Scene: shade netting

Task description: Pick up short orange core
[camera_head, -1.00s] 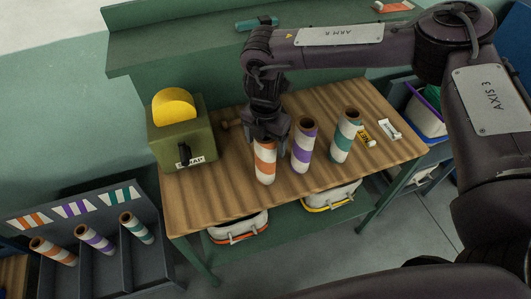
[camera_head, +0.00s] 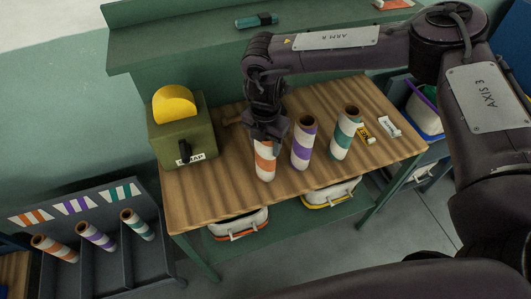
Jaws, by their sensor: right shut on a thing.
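The short orange core (camera_head: 265,164), a white tube with orange stripes, stands upright at the left of a row of tubes on the wooden table (camera_head: 215,200). My right gripper (camera_head: 266,136) is over its top from above, shut on it, and hides the upper end. A purple-striped core (camera_head: 302,146) stands just right of it, and a green-striped core (camera_head: 345,134) stands further right. Whether the orange core's base is off the table cannot be told. My left gripper is not in view.
An olive box (camera_head: 183,137) with a yellow disc stands at the table's left. A dark divided rack (camera_head: 118,268) at lower left holds orange, purple and green striped tubes. Small packets (camera_head: 388,127) lie on the table's right. The table's front left is clear.

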